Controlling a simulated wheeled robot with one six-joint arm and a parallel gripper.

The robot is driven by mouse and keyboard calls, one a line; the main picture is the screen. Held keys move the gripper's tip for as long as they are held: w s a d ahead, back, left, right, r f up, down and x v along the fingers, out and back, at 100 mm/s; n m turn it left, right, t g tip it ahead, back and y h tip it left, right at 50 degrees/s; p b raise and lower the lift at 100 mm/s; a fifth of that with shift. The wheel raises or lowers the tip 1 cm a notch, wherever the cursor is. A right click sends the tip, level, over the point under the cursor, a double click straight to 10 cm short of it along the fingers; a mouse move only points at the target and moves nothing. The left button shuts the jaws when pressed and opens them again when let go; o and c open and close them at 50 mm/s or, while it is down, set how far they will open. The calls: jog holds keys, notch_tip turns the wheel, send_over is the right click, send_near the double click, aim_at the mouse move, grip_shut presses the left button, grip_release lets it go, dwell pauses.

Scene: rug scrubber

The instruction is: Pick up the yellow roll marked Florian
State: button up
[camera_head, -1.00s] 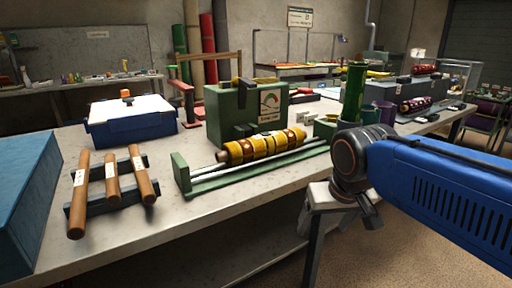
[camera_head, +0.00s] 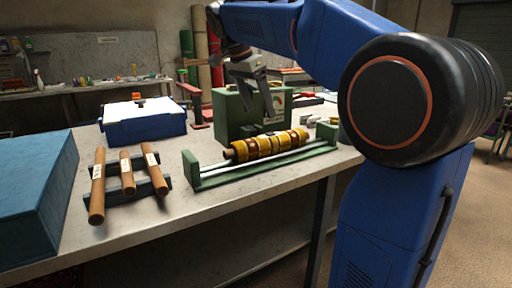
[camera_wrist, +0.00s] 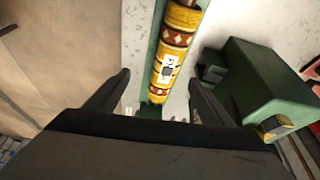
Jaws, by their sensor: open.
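The yellow roll (camera_head: 265,145) has dark red bands and lies level on the rails of a green stand (camera_head: 212,177) on the bench. In the wrist view the roll (camera_wrist: 181,20) carries a white label whose lettering is too small to read surely. My gripper (camera_head: 257,103) is open and empty, above the roll and in front of the green machine (camera_head: 226,113). In the wrist view its two fingers (camera_wrist: 158,92) are spread on either side of the roll's line, and the roll's near end lies between them, below. No contact shows.
The green machine stands close behind the roll. Three brown wooden rollers (camera_head: 126,173) rest on a dark rack at left, beside a large blue box (camera_head: 32,190). A blue case (camera_head: 143,127) with a white top stands behind. Bare bench (camera_head: 150,227) lies in front.

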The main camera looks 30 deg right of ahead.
aim_at(266, 137)
jog(key=shift+m, duration=0.5)
jog(key=x, duration=0.3)
jog(key=w+x, duration=0.1)
jog(key=x, duration=0.6)
jog(key=shift+w+f, duration=0.25)
jog(key=shift+w, duration=0.2)
jog(key=shift+d+x, duration=0.15)
jog(key=shift+x, duration=1.2)
jog(key=shift+d+x, duration=0.15)
jog(key=shift+x, duration=1.25)
jog(key=shift+w+r, duration=0.15)
